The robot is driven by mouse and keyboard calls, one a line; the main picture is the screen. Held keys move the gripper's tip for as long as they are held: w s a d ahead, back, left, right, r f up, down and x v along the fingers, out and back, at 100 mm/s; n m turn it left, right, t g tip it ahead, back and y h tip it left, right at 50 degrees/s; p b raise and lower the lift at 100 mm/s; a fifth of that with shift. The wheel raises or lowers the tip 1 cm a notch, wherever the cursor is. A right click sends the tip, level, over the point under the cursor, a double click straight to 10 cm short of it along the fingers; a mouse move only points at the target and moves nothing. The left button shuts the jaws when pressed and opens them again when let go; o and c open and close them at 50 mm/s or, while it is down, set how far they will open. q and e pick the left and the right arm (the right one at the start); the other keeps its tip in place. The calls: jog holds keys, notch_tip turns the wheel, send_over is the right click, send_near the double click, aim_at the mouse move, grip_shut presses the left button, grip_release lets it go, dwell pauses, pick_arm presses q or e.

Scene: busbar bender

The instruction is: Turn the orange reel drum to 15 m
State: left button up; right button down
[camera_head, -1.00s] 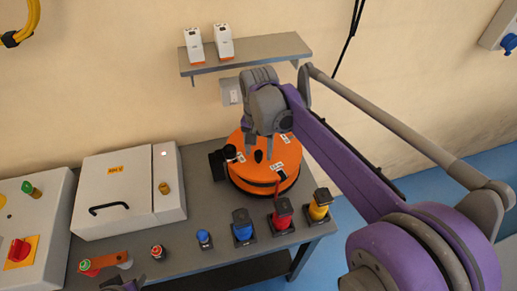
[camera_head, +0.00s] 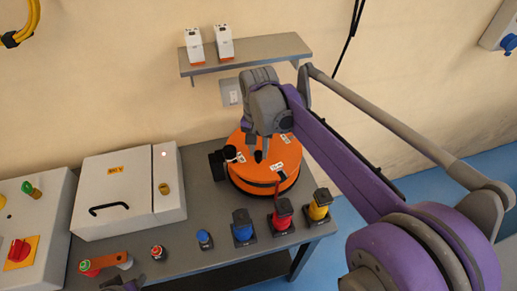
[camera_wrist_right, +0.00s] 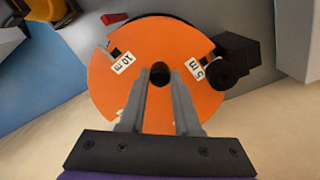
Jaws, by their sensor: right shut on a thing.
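The orange reel drum (camera_head: 290,177) lies flat at the right end of the grey bench, with white labels on its top. In the right wrist view the drum (camera_wrist_right: 115,90) shows labels 10 m and 5 m; a 15 m label cannot be read. My right gripper (camera_head: 259,157) points down over the drum's middle. Its fingertips, also in the right wrist view (camera_wrist_right: 161,76), are shut on the small black knob (camera_wrist_right: 161,70) at the centre. A sliver of my left gripper (camera_head: 128,286) shows at the bottom edge; its jaws cannot be made out.
A black block (camera_head: 217,165) stands against the drum's left side. Blue (camera_head: 242,229), red (camera_head: 282,217) and yellow (camera_head: 319,206) devices stand in front. A grey-white box (camera_head: 120,195) is to the left. A shelf (camera_head: 250,52) hangs above.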

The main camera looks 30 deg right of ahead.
aim_at(246, 150)
dwell(1.0)
jog(key=shift+w+a+m, duration=0.4)
jog(key=shift+w+m, duration=0.1)
jog(key=shift+m, duration=0.7)
jog(key=m, duration=0.1)
jog(key=w+m, duration=0.1)
jog(key=m, duration=0.1)
jog(key=shift+w+a+m, duration=0.3)
jog(key=w+m, duration=0.1)
jog(key=m, duration=0.2)
jog(key=shift+w+a+m, duration=0.1)
jog(key=shift+w+m, duration=0.2)
jog(key=shift+w, duration=0.1)
jog(key=shift+w+d+m, duration=0.1)
jog(key=shift+w+m, duration=0.25)
jog(key=shift+m, duration=0.4)
jog(key=shift+w+d+m, duration=0.1)
jog(key=shift+w+m, duration=0.25)
jog(key=shift+m, duration=0.4)
jog(key=c, duration=0.6)
grip_release()
